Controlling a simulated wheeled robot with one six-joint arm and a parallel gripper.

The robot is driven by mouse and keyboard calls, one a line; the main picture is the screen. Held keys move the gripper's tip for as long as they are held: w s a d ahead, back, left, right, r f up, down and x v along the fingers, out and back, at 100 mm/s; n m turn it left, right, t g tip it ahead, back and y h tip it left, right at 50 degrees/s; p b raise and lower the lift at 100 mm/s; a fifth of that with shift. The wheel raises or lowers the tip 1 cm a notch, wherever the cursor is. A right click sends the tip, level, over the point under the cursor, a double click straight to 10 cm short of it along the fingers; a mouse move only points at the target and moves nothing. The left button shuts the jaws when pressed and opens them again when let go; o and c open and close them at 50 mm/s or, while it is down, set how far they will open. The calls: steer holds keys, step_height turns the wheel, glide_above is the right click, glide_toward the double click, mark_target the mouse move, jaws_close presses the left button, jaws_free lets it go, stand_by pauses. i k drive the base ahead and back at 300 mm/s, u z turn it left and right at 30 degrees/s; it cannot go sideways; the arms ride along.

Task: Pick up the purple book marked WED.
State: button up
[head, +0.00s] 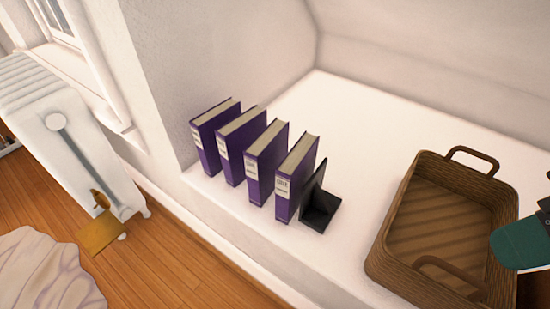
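Several purple books stand upright in a slanting row on the white ledge, spines facing the front. They are the leftmost book (209,150), the one beside it (234,163), a further one (260,178) and the rightmost book (287,199). Each spine has a pale label with small dark lettering, too small to read surely, so I cannot tell which is marked WED. Narrow gaps show between the books.
A black bookend (320,208) stands right of the row. A wicker basket (385,232) with two handles, seemingly empty, sits on the white ledge (345,115) further right. Walls rise behind and left. A radiator (72,150) stands left, above the wooden floor (170,258).

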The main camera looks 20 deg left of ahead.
mark_target(294, 170)
steer(key=u, duration=0.55)
steer(key=k, duration=1)
steer(key=u, duration=0.55)
